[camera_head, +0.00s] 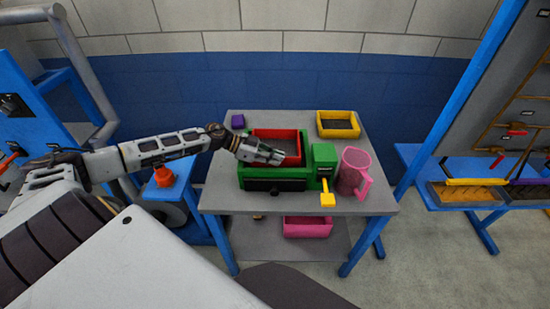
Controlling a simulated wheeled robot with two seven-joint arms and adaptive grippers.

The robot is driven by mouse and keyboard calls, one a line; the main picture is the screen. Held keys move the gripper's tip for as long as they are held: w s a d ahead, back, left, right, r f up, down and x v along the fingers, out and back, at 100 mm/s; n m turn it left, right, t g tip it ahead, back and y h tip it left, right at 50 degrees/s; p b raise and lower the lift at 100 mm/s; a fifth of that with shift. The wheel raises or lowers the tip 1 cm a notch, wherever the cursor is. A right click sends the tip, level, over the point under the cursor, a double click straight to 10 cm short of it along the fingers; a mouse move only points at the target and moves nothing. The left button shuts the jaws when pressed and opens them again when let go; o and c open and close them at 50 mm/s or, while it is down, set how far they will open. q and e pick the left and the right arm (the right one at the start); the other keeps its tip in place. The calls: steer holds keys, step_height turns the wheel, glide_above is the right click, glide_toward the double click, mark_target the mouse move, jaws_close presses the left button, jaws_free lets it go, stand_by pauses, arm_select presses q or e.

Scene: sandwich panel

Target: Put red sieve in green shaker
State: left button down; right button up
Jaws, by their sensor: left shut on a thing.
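My right gripper is out of view.
A pink mug (354,172) stands right of the shaker. A yellow bin (338,124) is behind it, and a purple block (238,121) is at the back left. A pink bin (307,227) is on the lower shelf. An orange object (164,177) stands to the left.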

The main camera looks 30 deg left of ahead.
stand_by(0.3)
arm_select(q)
steer(key=c, duration=1.9)
jaws_free()
steer(key=shift+f, duration=0.1)
